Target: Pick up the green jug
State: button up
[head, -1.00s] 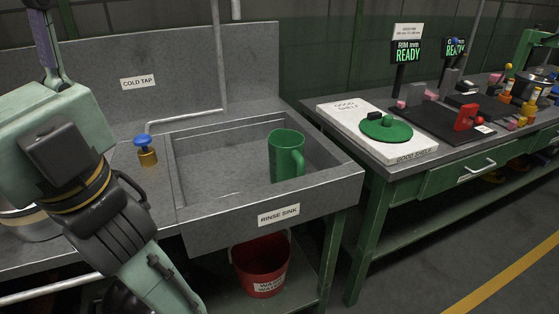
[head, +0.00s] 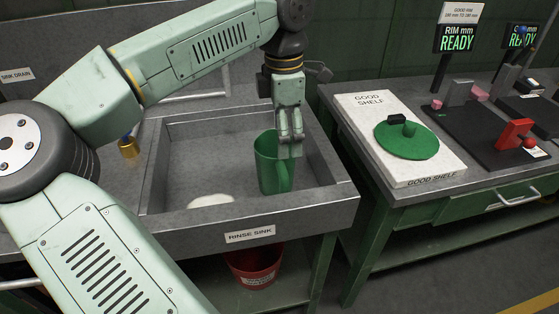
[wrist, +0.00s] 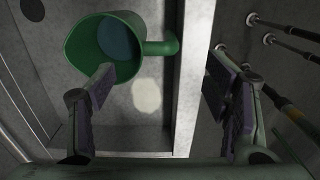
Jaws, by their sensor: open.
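The green jug (head: 268,165) stands upright in the rinse sink, its handle (head: 285,178) toward the front right. My gripper (head: 291,150) points down over the jug's right side, at rim height, and is open and empty. In the wrist view, the jug (wrist: 105,45) shows its open mouth at the upper left, with the handle (wrist: 160,47) pointing right. One finger overlaps the jug's near rim; the other is apart, right of the sink wall (wrist: 190,90). The handle lies between the fingers sideways. I cannot tell whether a finger touches the jug.
The rinse sink (head: 165,170) has raised walls around the jug. A pale round patch (head: 211,201) lies on its floor. At right, the white good shelf (head: 437,170) bears a green lid (head: 405,143). A red bucket (head: 255,268) stands below the sink.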

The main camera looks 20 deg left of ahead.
aim_at(282, 169)
jog(key=f+b, duration=0.2)
jog(key=f, duration=0.1)
jog(key=f+b, duration=0.1)
jog(key=f, duration=0.1)
jog(key=shift+s+a+b, duration=0.2)
jog(key=shift+a+b, duration=0.05)
jog(key=shift+b, duration=0.1)
notch_tip(282, 169, down, 6)
jog(key=b, duration=0.4)
jog(key=shift+d, duration=0.1)
jog(key=shift+r, duration=0.15)
jog(key=shift+c, duration=0.2)
grip_shut()
